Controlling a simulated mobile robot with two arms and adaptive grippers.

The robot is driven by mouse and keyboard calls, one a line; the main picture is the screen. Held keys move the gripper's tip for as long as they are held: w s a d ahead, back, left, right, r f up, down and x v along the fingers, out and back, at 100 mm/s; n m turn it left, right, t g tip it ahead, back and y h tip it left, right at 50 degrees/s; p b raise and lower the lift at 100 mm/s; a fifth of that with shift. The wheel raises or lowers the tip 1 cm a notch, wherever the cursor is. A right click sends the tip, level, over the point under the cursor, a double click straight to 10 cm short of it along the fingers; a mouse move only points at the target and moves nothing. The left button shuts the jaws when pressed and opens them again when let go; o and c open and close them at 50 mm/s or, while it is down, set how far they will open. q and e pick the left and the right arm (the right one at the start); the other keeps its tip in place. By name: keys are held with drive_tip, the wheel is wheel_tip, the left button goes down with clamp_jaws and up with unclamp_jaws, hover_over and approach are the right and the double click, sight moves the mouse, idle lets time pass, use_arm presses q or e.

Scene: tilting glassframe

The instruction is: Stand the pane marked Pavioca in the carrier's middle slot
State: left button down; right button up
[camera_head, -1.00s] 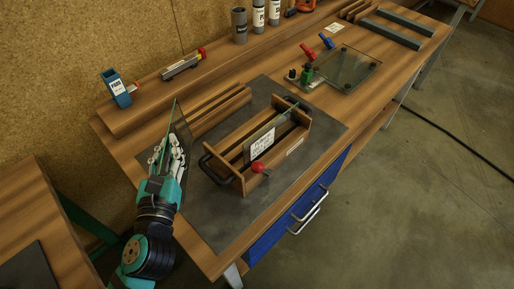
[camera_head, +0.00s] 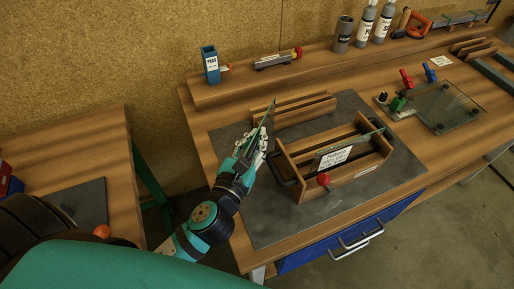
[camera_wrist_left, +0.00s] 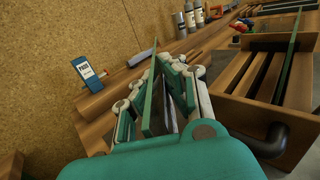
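My left gripper (camera_head: 257,143) is shut on a glass pane (camera_head: 267,117) that stands up nearly edge-on between its fingers. In the left wrist view, the held pane (camera_wrist_left: 153,88) shows its green edge; no label on it can be read. The wooden carrier (camera_head: 303,188) stands on the dark mat, to the right of the gripper and apart from it. Another pane (camera_head: 318,163) with a white label stands in the carrier, toward its front side; the label is too small to read. The slots behind that pane look empty. My right gripper is not in view.
A slotted wooden rack (camera_head: 305,107) lies behind the carrier. A red knob (camera_head: 323,180) is at the carrier's front. A blue box (camera_head: 211,66) and bottles (camera_head: 366,27) stand on the rear shelf. A glass plate with clamps (camera_head: 445,105) lies at right. The front of the mat (camera_head: 262,225) is clear.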

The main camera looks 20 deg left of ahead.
sight(256, 148)
use_arm(q)
drive_tip(key=shift+f+b, duration=0.4)
drive_tip(key=shift+f, duration=1.15)
drive_tip(key=c, duration=1.5)
unclamp_jaws()
drive_tip(key=shift+f, duration=0.1)
